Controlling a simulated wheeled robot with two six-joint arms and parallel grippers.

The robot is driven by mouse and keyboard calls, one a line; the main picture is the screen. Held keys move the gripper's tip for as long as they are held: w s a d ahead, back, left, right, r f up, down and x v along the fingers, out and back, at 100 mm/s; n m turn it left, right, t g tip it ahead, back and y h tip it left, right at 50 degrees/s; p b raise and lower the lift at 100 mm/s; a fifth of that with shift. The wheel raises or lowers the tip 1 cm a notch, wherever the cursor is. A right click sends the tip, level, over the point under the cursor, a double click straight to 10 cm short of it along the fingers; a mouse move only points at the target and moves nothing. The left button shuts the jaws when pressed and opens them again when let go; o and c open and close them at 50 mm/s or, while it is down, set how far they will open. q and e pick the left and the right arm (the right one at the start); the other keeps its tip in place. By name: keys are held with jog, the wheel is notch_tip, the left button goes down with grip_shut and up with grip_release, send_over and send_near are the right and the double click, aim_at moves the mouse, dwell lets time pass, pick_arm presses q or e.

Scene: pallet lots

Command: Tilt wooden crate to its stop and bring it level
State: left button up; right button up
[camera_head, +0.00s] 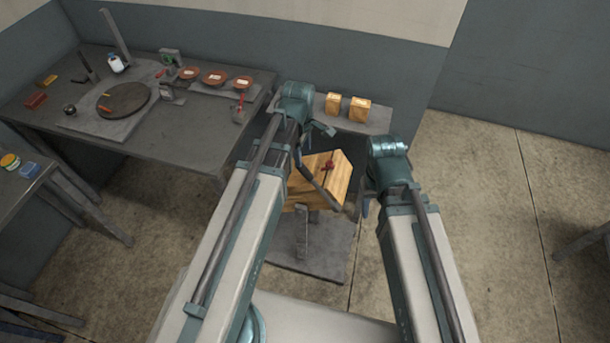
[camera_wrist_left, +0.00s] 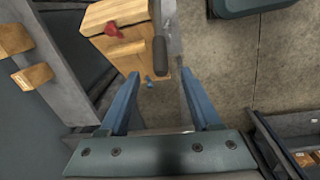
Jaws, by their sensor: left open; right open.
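The wooden crate (camera_head: 338,180) sits on a grey post stand between my two arms, its left side hidden behind my left arm. A red knob (camera_head: 328,166) is on it, and a bar with a dark grip (camera_wrist_left: 160,50) runs along its side. The crate (camera_wrist_left: 125,20) looks slanted; I cannot tell its exact tilt. My left gripper (camera_wrist_left: 160,72) is open and empty, its fingers pointing toward the grip and the crate's near end, apparently apart from them. My right gripper (camera_head: 366,206) is right of the crate, mostly hidden by its own arm, open and seemingly not touching the crate.
A grey shelf (camera_head: 375,122) behind the crate holds two small wooden blocks (camera_head: 360,110). A dark workbench (camera_head: 195,125) at left carries a round plate (camera_head: 123,98), red dishes and tools. The stand's base plate (camera_head: 320,262) lies on the floor.

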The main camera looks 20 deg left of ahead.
aim_at(305, 176)
pick_arm(q)
jog(key=f+b, duration=0.8)
jog(key=f, duration=0.1)
jog(key=w+f+b, duration=0.1)
jog(key=f+b, duration=0.3)
jog(key=b, duration=0.1)
jog(key=shift+d+f, duration=0.1)
jog(key=shift+f, duration=0.15)
grip_shut()
dwell(1.0)
